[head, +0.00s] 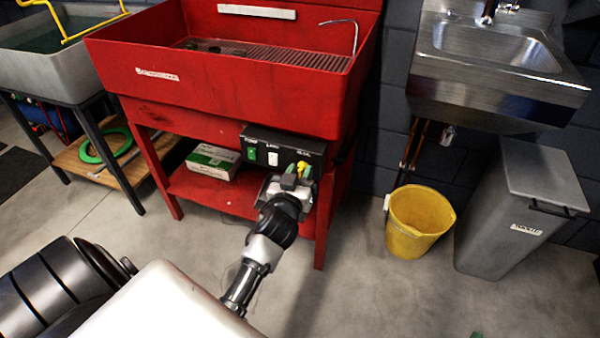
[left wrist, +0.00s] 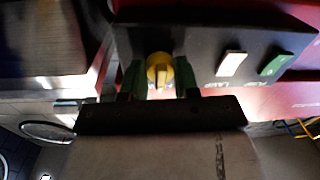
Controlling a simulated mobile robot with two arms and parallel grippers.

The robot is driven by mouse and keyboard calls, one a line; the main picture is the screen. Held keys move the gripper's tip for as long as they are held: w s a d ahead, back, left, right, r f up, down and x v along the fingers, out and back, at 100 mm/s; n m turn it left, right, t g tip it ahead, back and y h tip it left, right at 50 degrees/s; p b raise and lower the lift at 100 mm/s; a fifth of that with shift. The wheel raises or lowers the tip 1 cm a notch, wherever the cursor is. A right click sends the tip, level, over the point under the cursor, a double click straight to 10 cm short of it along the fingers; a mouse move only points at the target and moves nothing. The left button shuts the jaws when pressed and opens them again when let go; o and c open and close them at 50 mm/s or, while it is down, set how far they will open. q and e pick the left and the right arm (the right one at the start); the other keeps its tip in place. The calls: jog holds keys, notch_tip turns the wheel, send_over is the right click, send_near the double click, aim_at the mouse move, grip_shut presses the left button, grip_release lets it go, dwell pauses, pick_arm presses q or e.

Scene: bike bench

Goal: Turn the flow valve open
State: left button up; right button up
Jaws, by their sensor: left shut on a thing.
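The flow valve is a yellow knob (left wrist: 159,70) on the front of a black control box (left wrist: 205,48). In the head view the box (head: 284,141) is fixed under the front of the red wash basin. My left gripper (head: 297,173) reaches it from below. In the left wrist view the two green fingers of my left gripper (left wrist: 160,82) stand on either side of the knob and are shut on it. The knob's ridge looks upright in that view. In the head view the knob is mostly hidden by the fingers.
The box also carries a white switch (head: 272,158) and a green switch (head: 251,154) beside the knob. A carton (head: 213,161) lies on the red lower shelf (head: 185,185). A yellow bucket (head: 415,225) and a grey bin (head: 520,210) stand at right. Floor between is clear.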

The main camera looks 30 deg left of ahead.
pick_arm(q)
jog(key=m, duration=0.3)
jog(key=shift+p, duration=0.35)
jog(key=m, duration=0.4)
jog(key=shift+p, duration=0.3)
jog(key=m, duration=0.3)
jog(key=shift+m+t, duration=0.3)
jog(key=shift+t, duration=0.1)
jog(key=shift+m, duration=1.5)
pick_arm(e)
jog(key=s+d+f+g+h, duration=0.1)
jog(key=s+d+f+g, duration=0.1)
jog(key=s+f+g, duration=0.2)
jog(key=shift+s+d+f+g+h, duration=0.2)
jog(key=shift+s+g+h, duration=0.1)
jog(key=shift+s+g, duration=0.4)
pick_arm(q)
jog(key=shift+h, duration=0.4)
jog(key=o, duration=0.9)
